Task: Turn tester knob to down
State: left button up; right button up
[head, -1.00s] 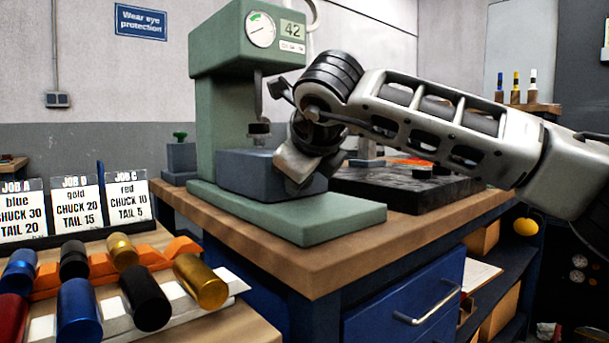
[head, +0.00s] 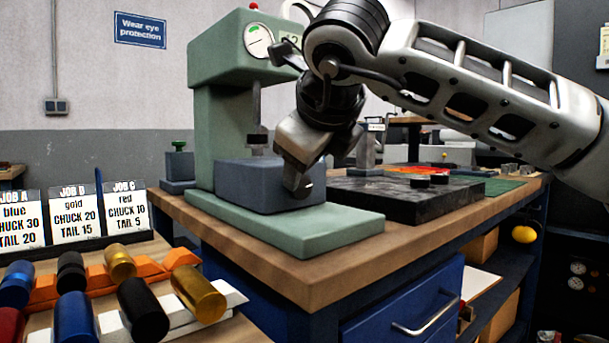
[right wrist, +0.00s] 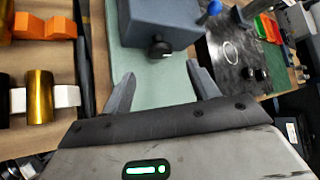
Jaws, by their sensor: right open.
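The green tester (head: 211,62), with a round dial (head: 258,41), stands on the wooden bench. A grey-blue block (head: 250,180) sits on its green base (head: 330,226). In the right wrist view, a black knob (right wrist: 160,48) sticks out from the front of this block (right wrist: 150,14). My right gripper (right wrist: 158,72) is open, its two fingers spread to either side of the knob and a little short of it. In the head view, my right gripper (head: 298,182) is in front of the block's right part. My left gripper is not in view.
A dark plate (head: 400,197) with small black pieces lies right of the tester. Job cards (head: 75,215) and several coloured cylinders, including a gold one (head: 200,292), are at the lower left. Below the bench is a blue drawer (head: 405,305).

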jog(key=v, duration=0.8)
jog(key=shift+p, duration=0.3)
